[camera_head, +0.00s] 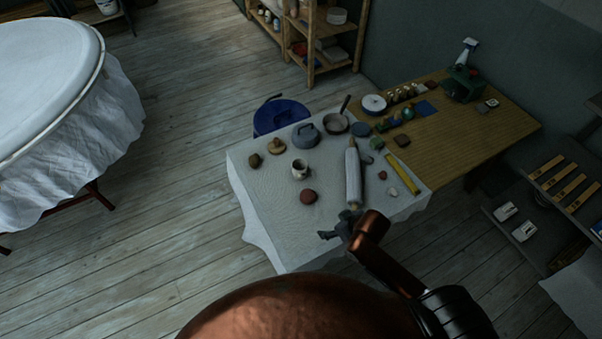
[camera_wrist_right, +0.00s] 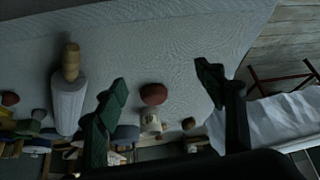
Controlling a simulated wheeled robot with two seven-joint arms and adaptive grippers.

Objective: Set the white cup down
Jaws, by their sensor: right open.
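The white cup (camera_head: 300,169) stands upright on the cloth-covered table (camera_head: 262,212), behind a reddish-brown lump (camera_head: 308,196). In the right wrist view, the cup (camera_wrist_right: 150,123) shows small, beyond the lump (camera_wrist_right: 153,94). My right gripper (camera_head: 337,229) is over the near edge of the table, apart from the cup. In the right wrist view, its two dark green fingers (camera_wrist_right: 160,77) are spread wide, with nothing held between them. My left gripper is not in view.
A rolling pin (camera_head: 353,175) lies right of the cup. A grey lidded pot (camera_head: 305,134), a pan (camera_head: 336,123) and a wooden knob-like piece (camera_head: 277,146) are behind it. The cloth's left front is clear. A wooden table (camera_head: 455,140) adjoins at right, with tools and small pots.

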